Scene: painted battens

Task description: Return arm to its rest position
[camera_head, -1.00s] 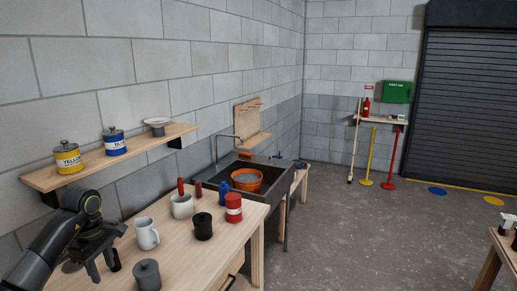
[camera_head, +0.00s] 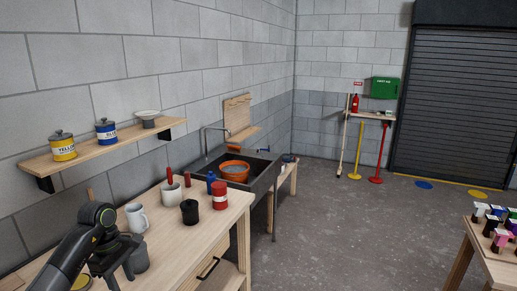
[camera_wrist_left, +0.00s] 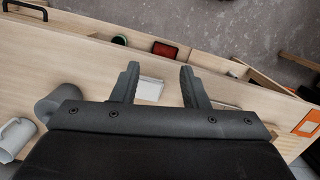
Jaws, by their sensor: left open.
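My left arm comes in from the left edge of the head view, over the near end of the wooden workbench (camera_head: 185,240). A pale flat card (camera_wrist_left: 150,88) shows on the wood beyond the fingers. My right gripper is in neither view.
On the bench stand a grey mug (camera_head: 136,217), a white pot (camera_head: 171,193), a black pot (camera_head: 189,211) and a red tin (camera_head: 220,195). A wall shelf (camera_head: 95,150) holds tins above. Open floor (camera_head: 340,225) lies right of the bench.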

